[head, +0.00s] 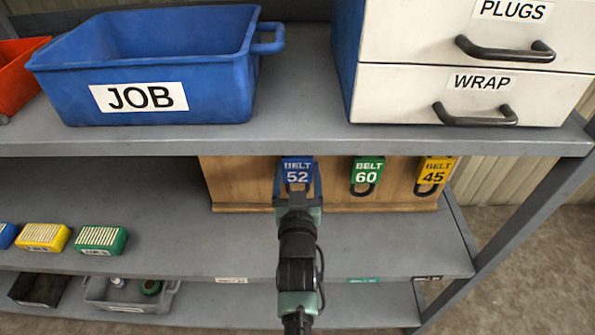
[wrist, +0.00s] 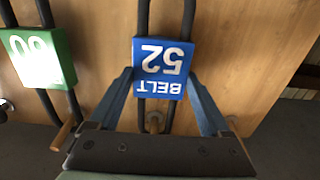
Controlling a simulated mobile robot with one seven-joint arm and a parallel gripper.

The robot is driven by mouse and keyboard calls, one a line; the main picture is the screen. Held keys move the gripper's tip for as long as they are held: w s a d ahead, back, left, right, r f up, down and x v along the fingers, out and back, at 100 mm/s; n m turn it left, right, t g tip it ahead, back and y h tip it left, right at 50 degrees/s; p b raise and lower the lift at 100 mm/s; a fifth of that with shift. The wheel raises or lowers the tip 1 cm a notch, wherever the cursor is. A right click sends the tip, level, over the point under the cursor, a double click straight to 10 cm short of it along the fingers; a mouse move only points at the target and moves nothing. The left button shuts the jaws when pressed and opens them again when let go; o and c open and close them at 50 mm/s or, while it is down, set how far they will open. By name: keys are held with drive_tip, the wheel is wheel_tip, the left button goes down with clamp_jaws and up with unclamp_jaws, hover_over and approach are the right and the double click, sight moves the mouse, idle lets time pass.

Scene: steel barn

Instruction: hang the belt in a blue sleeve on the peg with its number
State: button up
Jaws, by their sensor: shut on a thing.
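The belt in a blue sleeve (head: 297,172), marked BELT 52, is upright in front of a wooden board (head: 237,185) under the shelf. In the wrist view the same blue sleeve (wrist: 163,68) appears upside down, with black belt strands at both ends. My gripper (head: 298,192) is shut on the sleeve, one blue finger on each side. A wooden peg (wrist: 155,122) shows between the belt strands near the gripper's palm. I cannot tell whether the belt rests on it. The board's number labels are hidden.
A green sleeve (head: 366,172) marked 60 and a yellow one (head: 437,172) marked 45 hang to the right. A shelf (head: 310,138) overhangs the board, carrying a blue JOB bin (head: 215,95) and white drawers (head: 450,90). Small boxes (head: 100,240) stand at left.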

idle(0.4)
drive_tip(key=o, duration=1.2)
drive_tip(key=shift+o, duration=0.2)
drive_tip(key=shift+s, duration=0.1)
drive_tip(key=s+p, duration=0.2)
drive_tip(key=s, duration=1)
drive_tip(key=shift+s, duration=0.4)
